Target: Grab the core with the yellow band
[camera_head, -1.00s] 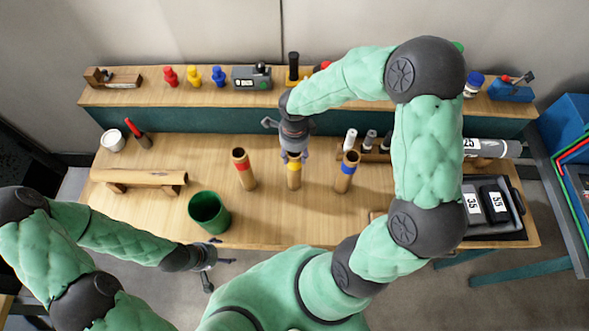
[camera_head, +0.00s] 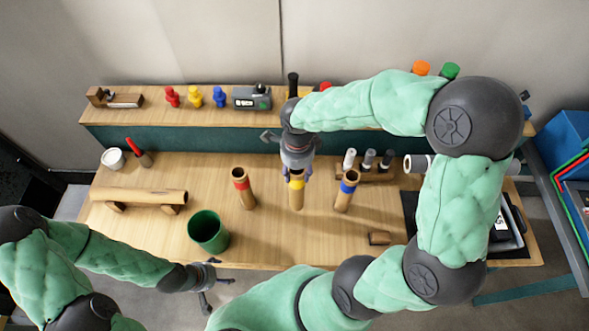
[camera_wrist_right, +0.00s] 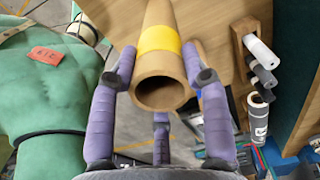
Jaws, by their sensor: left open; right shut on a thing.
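The core with the yellow band (camera_head: 296,194) stands upright on the table, between the core with the red band (camera_head: 244,190) and the core with the blue band (camera_head: 346,192). My right gripper (camera_head: 297,172) is over its top end, shut on it. In the right wrist view the yellow-banded core (camera_wrist_right: 160,62) sits between the purple fingers of my right gripper (camera_wrist_right: 160,78), its open end facing the camera. My left gripper (camera_head: 208,275) is open and empty in front of the table's near edge, left of the middle.
A green bin (camera_head: 208,232) stands at the front left of the table. A wooden tube on supports (camera_head: 140,196) lies behind it. A shelf (camera_head: 150,117) runs along the back.

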